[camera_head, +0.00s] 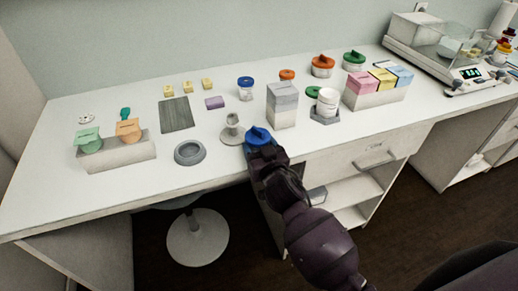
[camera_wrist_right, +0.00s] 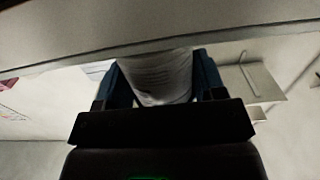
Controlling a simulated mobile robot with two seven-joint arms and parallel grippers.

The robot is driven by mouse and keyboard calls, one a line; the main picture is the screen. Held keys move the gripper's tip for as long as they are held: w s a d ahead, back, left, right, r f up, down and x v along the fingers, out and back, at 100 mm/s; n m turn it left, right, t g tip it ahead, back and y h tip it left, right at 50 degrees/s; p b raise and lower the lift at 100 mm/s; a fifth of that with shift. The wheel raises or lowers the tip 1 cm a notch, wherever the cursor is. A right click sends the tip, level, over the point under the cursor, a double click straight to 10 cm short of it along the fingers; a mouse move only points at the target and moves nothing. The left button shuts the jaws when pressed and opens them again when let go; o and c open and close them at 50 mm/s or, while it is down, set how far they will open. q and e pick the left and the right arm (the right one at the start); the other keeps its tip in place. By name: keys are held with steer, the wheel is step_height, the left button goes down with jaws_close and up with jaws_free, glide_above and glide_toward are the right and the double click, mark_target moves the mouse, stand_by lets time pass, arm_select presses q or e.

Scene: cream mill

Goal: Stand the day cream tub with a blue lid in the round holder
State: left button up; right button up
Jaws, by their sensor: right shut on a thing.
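The day cream tub's blue lid (camera_head: 258,135) shows at the front edge of the table, just beyond my right gripper (camera_head: 262,150). In the right wrist view, the gripper (camera_wrist_right: 160,90) is shut on the tub's white, printed body (camera_wrist_right: 160,78), with a finger on each side. The tub's lid and part of its body are hidden in that view. The round holder (camera_head: 189,144) is a grey ring with a hollow middle, lying on the table to the left of the held tub. It looks empty. My left gripper is not in view.
A tall grey box (camera_head: 282,106) stands behind to the right. A smaller blue-lidded jar (camera_head: 245,91) is farther back. A tray of green and orange boxes (camera_head: 124,156) is left.

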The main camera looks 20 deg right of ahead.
steer(key=shift+f, duration=0.2)
steer(key=shift+f, duration=0.15)
steer(key=o, duration=1.1)
steer(key=shift+s+r, duration=0.1)
steer(key=shift+r, duration=0.15)
steer(key=s, duration=1.1)
steer(key=shift+s+d, duration=0.2)
steer(key=shift+s, duration=0.2)
